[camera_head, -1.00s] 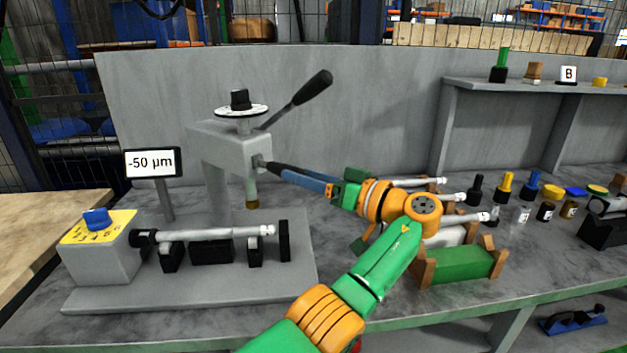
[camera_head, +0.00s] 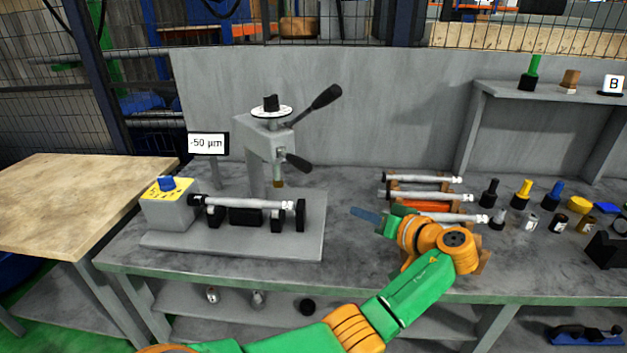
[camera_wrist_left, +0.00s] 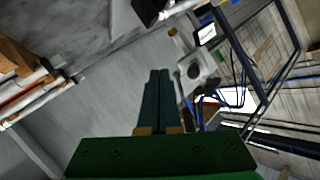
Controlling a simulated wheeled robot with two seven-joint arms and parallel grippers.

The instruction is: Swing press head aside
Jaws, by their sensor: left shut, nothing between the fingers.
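The grey press head (camera_head: 265,137) with a white dial on top sits on its column, its quill (camera_head: 278,182) hanging behind the shaft (camera_head: 255,204) on the fixture. One black-knobbed lever (camera_head: 322,97) points up right and a lower one (camera_head: 298,162) points down right. My left gripper (camera_head: 364,215) is right of the press, apart from both levers, its blue fingers together and empty. In the left wrist view its closed fingers (camera_wrist_left: 158,85) point at the grey back panel, with the press (camera_wrist_left: 195,68) beyond. My right gripper does not show.
A wooden rack (camera_head: 392,197) with several shafts lies behind my left gripper. A display (camera_head: 208,143) reading -50 µm stands left of the press. Bottles and knobs (camera_head: 523,192) stand at right. The tabletop between fixture and gripper is clear.

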